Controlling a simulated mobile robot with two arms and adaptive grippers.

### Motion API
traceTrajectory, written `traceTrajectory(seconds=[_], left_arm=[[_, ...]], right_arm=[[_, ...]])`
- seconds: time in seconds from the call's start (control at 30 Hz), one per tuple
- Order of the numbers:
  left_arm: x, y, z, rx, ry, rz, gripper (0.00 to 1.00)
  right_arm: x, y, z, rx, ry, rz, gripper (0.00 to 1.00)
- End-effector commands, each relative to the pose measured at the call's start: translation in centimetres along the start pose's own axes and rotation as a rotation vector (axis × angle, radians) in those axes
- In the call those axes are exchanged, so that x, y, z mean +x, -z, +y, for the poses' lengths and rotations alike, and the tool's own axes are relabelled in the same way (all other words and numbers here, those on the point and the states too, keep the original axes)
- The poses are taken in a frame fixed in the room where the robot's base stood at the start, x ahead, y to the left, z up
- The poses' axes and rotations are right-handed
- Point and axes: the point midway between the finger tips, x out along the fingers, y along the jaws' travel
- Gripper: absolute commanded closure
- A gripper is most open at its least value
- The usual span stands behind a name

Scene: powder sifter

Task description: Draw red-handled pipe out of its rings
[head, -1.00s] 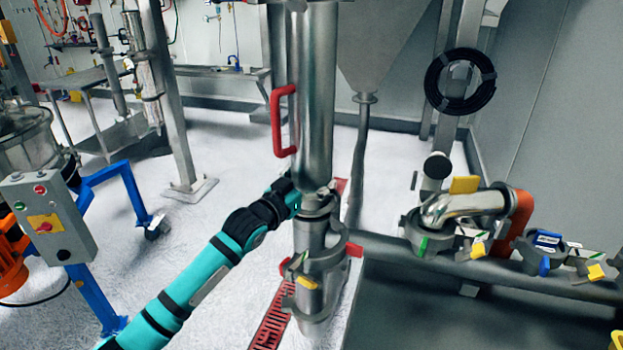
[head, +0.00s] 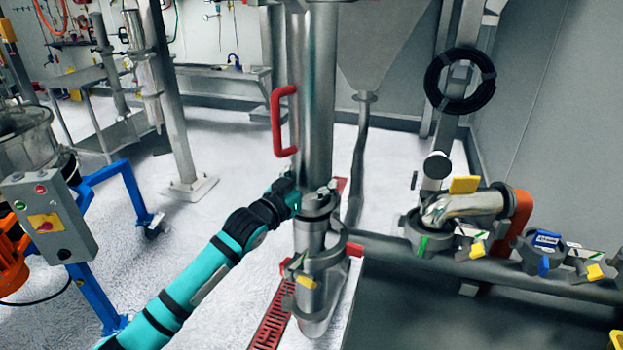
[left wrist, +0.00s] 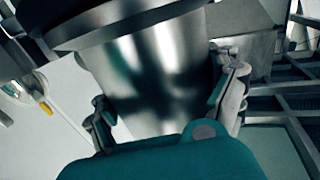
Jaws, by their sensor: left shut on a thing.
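The upright steel pipe (head: 312,95) with the red handle (head: 277,122) on its left side stands in the middle of the head view. Its top runs out of the picture. Below its wide part, a narrower steel section (head: 309,236) runs down through a clamp ring (head: 322,262) with red and yellow tabs. My left gripper (head: 296,196) is at the lower end of the wide part, from the left. In the left wrist view its two fingers (left wrist: 165,105) lie on both sides of a shiny steel cylinder, shut on it. My right gripper is not in view.
A rail on the right carries a bent steel pipe (head: 465,205) and several clamps with coloured tabs. A grey control box (head: 48,217) and a blue frame (head: 125,185) stand at the left. A red floor grate (head: 270,330) lies below. Pale floor is open behind my left arm.

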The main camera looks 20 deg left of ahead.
Motion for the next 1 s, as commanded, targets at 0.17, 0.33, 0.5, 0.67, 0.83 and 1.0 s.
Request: traceTrajectory(seconds=[0.17, 0.33, 0.5, 0.67, 0.83, 1.0], left_arm=[[0.0, 1.0, 0.0, 0.000, -0.001, 0.019, 0.71], [-0.1, 1.0, -0.1, 0.000, -0.001, 0.020, 0.71], [-0.4, 1.1, -0.1, 0.000, -0.001, 0.020, 0.71], [-0.8, 1.1, -0.2, 0.000, -0.001, 0.020, 0.71], [-1.1, 1.1, -0.3, 0.000, -0.001, 0.020, 0.71], [-1.3, 1.0, -0.3, 0.000, -0.001, 0.021, 0.71]], right_arm=[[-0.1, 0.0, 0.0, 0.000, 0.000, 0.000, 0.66], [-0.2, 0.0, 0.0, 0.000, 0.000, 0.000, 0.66], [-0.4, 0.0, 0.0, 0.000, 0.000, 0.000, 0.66], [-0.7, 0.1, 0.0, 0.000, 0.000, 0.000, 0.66], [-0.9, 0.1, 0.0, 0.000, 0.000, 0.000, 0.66], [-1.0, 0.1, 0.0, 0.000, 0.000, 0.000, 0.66]])
